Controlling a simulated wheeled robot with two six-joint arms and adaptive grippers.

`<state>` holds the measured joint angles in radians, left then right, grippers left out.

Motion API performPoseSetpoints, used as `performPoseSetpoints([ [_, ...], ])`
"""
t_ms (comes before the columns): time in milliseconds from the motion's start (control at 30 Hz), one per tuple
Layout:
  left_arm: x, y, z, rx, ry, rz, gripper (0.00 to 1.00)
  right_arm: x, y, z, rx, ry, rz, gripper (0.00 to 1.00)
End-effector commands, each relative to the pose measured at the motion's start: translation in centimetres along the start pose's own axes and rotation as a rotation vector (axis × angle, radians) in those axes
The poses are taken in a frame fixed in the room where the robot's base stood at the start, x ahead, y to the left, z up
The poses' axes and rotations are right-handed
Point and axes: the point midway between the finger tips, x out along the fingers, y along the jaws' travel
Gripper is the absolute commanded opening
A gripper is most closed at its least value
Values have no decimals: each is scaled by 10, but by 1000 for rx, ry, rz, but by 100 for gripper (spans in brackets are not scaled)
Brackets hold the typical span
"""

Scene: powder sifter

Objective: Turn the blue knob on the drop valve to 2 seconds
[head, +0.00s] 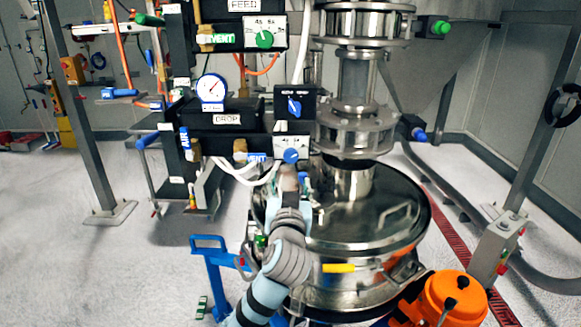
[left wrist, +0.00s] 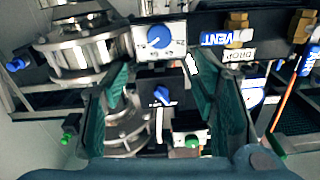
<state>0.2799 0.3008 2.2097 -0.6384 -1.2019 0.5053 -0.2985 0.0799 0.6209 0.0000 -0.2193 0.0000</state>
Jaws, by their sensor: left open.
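The blue dial knob (head: 291,156) sits on a white dial plate below the DROP block (head: 227,119); its scale is too small to read. A second blue knob (head: 294,106) is on a black box just above it. My left gripper (head: 291,176) is just below the dial knob. In the left wrist view, which shows the panel upside down, its teal fingers (left wrist: 163,80) are spread apart and empty. There the dial knob (left wrist: 160,36) is beyond the fingertips, and the other blue knob (left wrist: 162,95) shows between the fingers. My right gripper is not in view.
A steel vessel (head: 400,225) stands right of my left arm, under steel pipe flanges (head: 355,133). The FEED block with a green knob (head: 264,39) is above. White and orange hoses run close to the panel. A blue handle frame (head: 208,245) stands at lower left.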

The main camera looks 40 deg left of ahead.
Motion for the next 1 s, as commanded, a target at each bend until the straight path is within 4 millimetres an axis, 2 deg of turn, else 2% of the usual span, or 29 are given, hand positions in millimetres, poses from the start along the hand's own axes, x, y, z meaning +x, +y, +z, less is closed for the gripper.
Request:
performPoseSetpoints([
  [167, 44, -1, 0, 7, -4, -3, 53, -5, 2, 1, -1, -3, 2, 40],
  [300, 86, -1, 1, 5, -6, -2, 53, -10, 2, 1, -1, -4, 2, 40],
  [400, 109, -1, 2, 5, -7, -1, 53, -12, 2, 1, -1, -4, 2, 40],
  [500, 124, 0, 3, 3, -6, 0, 53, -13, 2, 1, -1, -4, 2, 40],
  [633, 133, 0, 4, 4, -7, 2, 53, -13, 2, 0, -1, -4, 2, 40],
  [867, 134, 0, 4, 4, -6, 3, 53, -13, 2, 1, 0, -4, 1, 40],
  [1000, 133, 1, 5, 4, -7, 3, 31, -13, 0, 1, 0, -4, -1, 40],
])
